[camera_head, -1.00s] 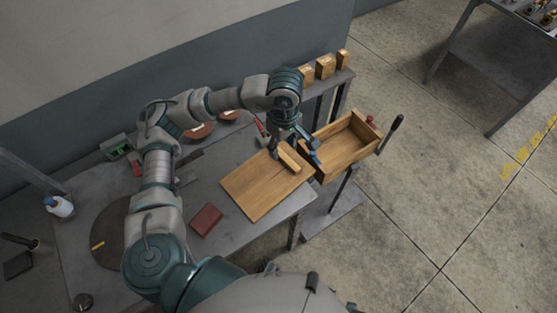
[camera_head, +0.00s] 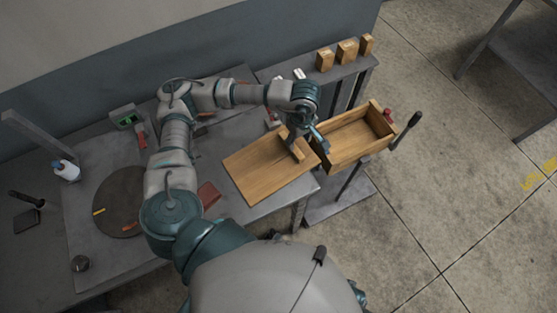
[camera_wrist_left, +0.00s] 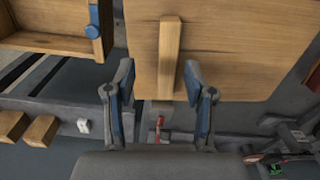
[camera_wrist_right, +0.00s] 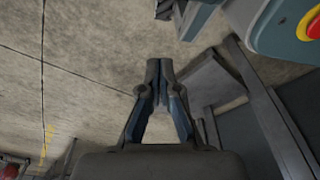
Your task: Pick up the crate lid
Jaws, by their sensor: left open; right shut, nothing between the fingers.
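The crate lid (camera_head: 255,174) is a flat wooden board with a raised wooden bar handle (camera_head: 297,151). It lies on the grey bench, left of the open wooden crate (camera_head: 362,153). My left gripper (camera_head: 302,142) is open, close to the handle. In the left wrist view, the handle (camera_wrist_left: 169,45) runs down toward the gap between the open fingers (camera_wrist_left: 160,82); the lid (camera_wrist_left: 230,50) spreads behind it. I cannot tell whether the fingers touch it. My right gripper (camera_wrist_right: 158,68) is shut and empty, over the floor, and out of the head view.
Several wooden blocks (camera_head: 346,51) stand on a ledge behind the crate. A black lever (camera_head: 407,130) is right of the crate. A dark red block (camera_head: 208,195), a round dark plate (camera_head: 118,200) and a white bottle (camera_head: 66,171) are on the bench at left.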

